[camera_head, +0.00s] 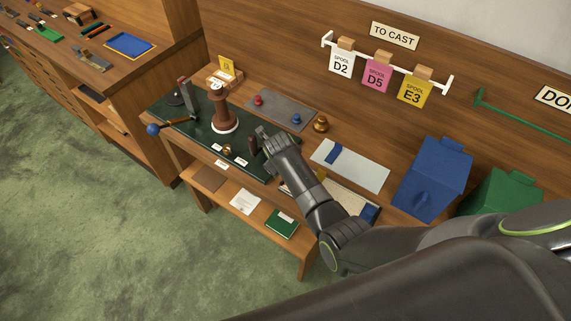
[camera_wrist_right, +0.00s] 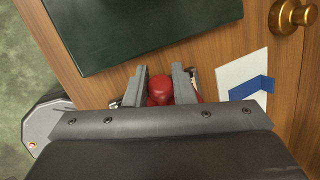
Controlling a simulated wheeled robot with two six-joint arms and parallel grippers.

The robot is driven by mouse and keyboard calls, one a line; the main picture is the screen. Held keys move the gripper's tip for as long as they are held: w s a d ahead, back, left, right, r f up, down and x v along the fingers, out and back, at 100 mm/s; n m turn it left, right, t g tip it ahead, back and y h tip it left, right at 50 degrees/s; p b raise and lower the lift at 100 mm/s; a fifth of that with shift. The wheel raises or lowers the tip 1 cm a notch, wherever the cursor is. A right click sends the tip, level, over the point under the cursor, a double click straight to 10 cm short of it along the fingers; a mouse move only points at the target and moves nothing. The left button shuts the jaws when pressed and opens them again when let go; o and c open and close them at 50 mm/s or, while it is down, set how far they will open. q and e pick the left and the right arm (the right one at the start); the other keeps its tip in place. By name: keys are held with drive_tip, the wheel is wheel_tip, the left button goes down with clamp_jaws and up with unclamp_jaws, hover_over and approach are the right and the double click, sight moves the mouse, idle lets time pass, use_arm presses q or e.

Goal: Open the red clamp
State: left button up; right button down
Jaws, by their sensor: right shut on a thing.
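In the right wrist view a rounded red part (camera_wrist_right: 160,92), which I take to be the red clamp, sits between the two grey fingers of my right gripper (camera_wrist_right: 160,68). The fingers are closed on its sides. More red shows beside the fingers, but its lower part is hidden by the gripper body. In the head view my right gripper (camera_head: 262,140) is at the right end of the dark green mat (camera_head: 185,130), and its hand covers the held part. My left gripper is not in view.
A grey plate (camera_head: 276,107) with a red knob (camera_head: 257,99) and a blue knob (camera_head: 297,118) lies behind the gripper. A brass knob (camera_head: 320,124) and a pale panel (camera_head: 360,172) are to the right. A brown column (camera_head: 221,108) stands left on the mat.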

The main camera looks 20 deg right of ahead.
idle(0.4)
drive_tip(key=c, duration=1.3)
unclamp_jaws()
